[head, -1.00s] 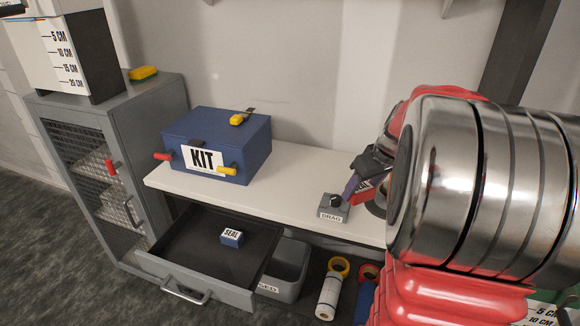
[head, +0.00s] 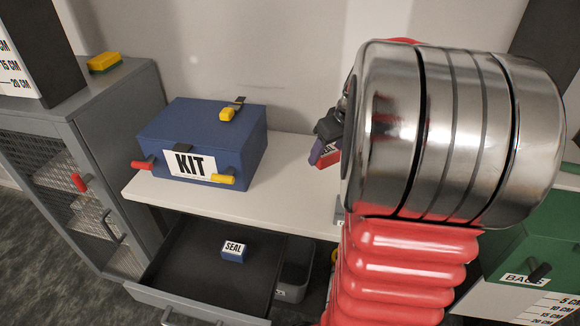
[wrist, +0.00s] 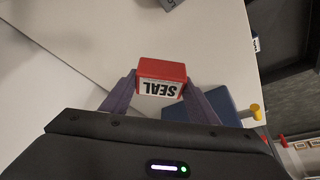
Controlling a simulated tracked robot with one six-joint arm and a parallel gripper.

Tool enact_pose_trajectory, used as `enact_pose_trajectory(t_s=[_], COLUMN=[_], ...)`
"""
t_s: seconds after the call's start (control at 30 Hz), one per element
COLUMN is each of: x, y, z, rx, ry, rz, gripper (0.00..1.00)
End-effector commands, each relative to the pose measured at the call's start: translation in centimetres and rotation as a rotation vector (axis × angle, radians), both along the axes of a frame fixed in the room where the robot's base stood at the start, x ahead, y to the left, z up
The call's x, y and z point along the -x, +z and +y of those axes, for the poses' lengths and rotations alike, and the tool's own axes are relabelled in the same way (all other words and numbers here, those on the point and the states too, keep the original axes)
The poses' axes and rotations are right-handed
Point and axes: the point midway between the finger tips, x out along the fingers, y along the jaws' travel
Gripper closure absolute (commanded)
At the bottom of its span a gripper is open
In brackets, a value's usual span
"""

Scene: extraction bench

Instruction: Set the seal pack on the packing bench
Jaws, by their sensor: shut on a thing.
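A second, blue pack labelled SEAL (head: 234,252) lies in the open drawer below the bench.
The blue KIT box (head: 155,155) stands on the bench, its handles sticking out in front. The open drawer (head: 165,297) juts out below. A grey cabinet (head: 130,110) with a yellow sponge-like block (head: 104,62) stands at left. A green case (head: 545,225) is at right. Bench between KIT box and gripper is clear.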

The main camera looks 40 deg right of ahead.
Motion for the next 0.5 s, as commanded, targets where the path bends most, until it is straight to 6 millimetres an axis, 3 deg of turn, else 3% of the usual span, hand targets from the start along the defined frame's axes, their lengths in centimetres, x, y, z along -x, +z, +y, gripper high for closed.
enact_pose_trajectory(t_s=[0.33, 0.5], x=[0.4, 0.5], y=[-0.1, -1.7], z=[-0.4, -0.4], rx=[0.000, -0.003], ry=[-0.013, -0.014], rz=[0.000, 0.001], gripper=[0.69, 0.69])
